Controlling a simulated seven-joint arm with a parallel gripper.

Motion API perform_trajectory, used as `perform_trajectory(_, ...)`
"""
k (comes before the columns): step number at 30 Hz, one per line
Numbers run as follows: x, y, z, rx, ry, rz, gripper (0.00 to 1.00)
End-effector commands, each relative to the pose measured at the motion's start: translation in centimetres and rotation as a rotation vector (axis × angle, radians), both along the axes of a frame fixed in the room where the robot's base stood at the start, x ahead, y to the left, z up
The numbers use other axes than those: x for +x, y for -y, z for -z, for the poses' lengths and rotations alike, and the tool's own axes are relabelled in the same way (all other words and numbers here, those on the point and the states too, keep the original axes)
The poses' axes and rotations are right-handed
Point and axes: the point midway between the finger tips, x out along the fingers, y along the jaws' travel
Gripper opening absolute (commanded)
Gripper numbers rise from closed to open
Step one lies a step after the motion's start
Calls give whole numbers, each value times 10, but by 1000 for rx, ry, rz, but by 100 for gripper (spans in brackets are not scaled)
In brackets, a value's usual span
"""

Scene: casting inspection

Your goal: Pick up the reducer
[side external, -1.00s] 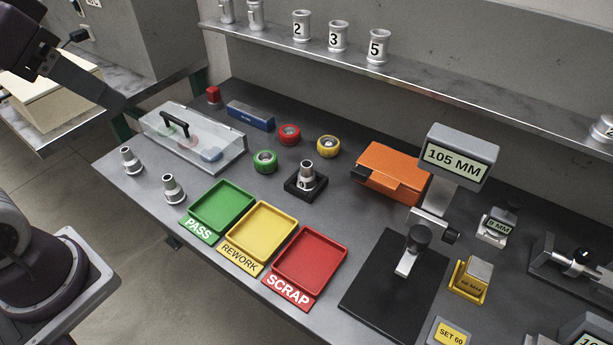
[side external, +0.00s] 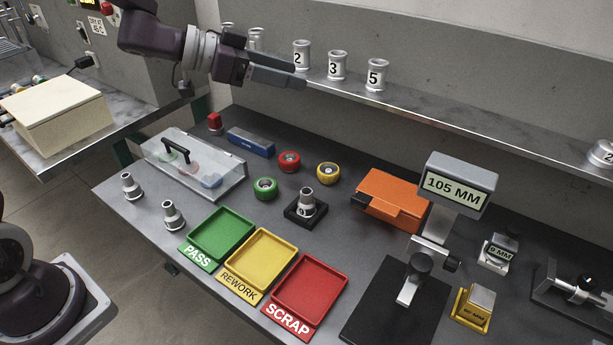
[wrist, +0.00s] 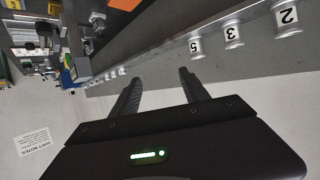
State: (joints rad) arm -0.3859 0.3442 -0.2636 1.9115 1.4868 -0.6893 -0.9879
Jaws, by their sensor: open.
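Reducer-shaped grey metal castings, wide below and narrower above, stand upright on the bench in the side external view. One (side external: 131,187) is at the far left, another (side external: 173,216) is near the front edge left of the green tray, and a third (side external: 306,200) is on a small black block. The frames do not show which one the task means. My gripper (side external: 303,75) is open and empty, high in front of the shelf at the back, well above and apart from these castings. In the wrist view its two fingers (wrist: 160,77) are apart with nothing between them.
Numbered flanged castings (side external: 337,66) stand on the shelf (side external: 440,105) near my fingers. Below are a clear lidded box (side external: 225,178), green (side external: 222,234), yellow (side external: 260,259) and red (side external: 310,285) trays, an orange case (side external: 392,198) and a tall gauge (side external: 456,185).

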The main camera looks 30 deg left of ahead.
Motion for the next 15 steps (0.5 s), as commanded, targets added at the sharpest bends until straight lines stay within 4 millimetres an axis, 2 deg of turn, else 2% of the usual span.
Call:
perform_trajectory(1,-1,-1,18,-5,-11,-2,53)
perform_trajectory(5,-1,0,69,-5,-15,-4,53)
perform_trajectory(8,-2,0,119,-5,-17,-7,53)
perform_trajectory(12,-2,1,196,-1,-13,-5,53)
perform_trajectory(15,-1,0,244,3,-5,-5,53)
